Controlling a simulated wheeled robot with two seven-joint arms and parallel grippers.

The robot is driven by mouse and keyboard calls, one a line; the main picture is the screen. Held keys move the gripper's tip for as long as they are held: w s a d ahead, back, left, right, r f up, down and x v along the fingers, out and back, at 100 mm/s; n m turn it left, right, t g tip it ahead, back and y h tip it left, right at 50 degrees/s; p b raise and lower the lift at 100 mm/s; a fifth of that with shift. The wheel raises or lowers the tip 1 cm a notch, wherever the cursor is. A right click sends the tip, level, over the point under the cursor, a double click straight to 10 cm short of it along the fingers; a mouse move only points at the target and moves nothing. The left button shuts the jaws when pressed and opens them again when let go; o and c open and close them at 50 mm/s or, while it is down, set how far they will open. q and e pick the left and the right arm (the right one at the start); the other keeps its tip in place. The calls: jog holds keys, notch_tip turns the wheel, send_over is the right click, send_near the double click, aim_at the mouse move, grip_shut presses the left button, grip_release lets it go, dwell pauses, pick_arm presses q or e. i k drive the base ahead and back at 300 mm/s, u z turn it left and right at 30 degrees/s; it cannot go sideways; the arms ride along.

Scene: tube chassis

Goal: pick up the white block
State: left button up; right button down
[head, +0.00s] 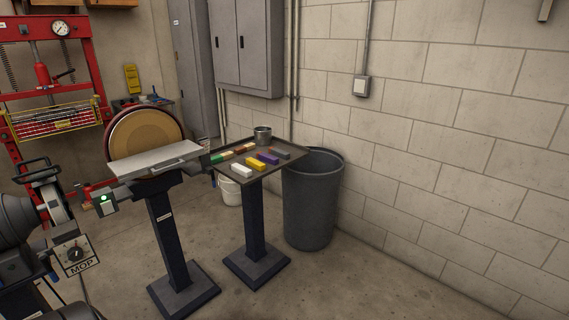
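The white block (241,171) lies near the front left edge of a dark tray top (290,159) on a pedestal stand. A yellow block (256,164) lies just to its right, apart from it. The white block's top and front are in plain view and nothing covers it. Neither of my grippers shows in the head view.
A purple block (268,158), a dark grey block, a green block (217,158) and a metal cup (262,134) share the tray top. A disc sander (146,139) stands close on the left, a grey bin (312,205) behind right. Open floor lies in front.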

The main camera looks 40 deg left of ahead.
aim_at(247, 172)
jog(key=z, duration=0.35)
jog(key=i, duration=1.9)
jog(key=u, duration=0.45)
jog(key=i, duration=0.9)
jog(key=u, duration=1.45)
jog(key=i, duration=0.65)
jog(key=u, duration=0.55)
